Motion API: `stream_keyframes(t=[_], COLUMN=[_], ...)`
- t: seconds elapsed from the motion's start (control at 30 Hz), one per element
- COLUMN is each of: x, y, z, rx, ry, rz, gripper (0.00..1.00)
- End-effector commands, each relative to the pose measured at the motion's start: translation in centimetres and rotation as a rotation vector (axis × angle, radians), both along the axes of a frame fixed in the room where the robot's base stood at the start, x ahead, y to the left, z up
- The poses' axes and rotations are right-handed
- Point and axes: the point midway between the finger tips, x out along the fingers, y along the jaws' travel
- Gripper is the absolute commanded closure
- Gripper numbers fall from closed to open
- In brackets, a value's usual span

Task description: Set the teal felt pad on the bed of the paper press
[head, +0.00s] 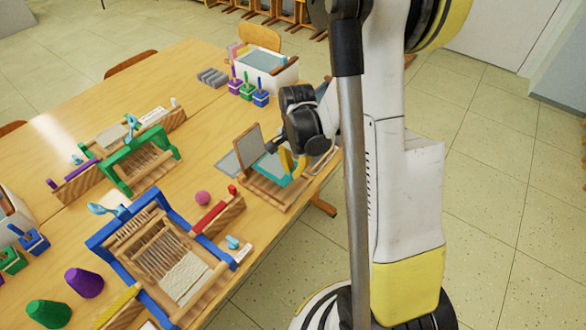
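The paper press (261,194) stands near the right edge of the wooden table, with a wooden base and an upright board (248,145) at its back left. The teal felt pad (271,170) shows flat at the press, over its base; whether it rests on the bed or is just above it I cannot tell. My gripper (280,147) is at the upper right of the pad, dark and turned partly away. Its fingers are small and partly hidden, so I cannot tell whether they are open or touch the pad. A yellow curved part (288,163) covers part of the pad's right side.
A grey flat sheet (230,164) lies left of the press. A blue-framed loom (110,238), a green-framed loom (125,175) and a pink ball (202,198) stand to the left. A white tub (278,79) and several colored stamp-like blocks (246,91) stand behind.

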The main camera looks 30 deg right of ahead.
Motion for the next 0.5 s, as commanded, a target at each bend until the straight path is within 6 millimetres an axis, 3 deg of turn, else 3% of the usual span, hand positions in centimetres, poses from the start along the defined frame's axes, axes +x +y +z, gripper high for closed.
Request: stream_keyframes(t=[0.23, 0.5], x=[0.0, 0.0], y=[0.0, 0.0], z=[-2.9, -2.4], rx=[0.0, 0.0], ry=[0.0, 0.0], rz=[0.001, 0.001], gripper=[1.0, 1.0])
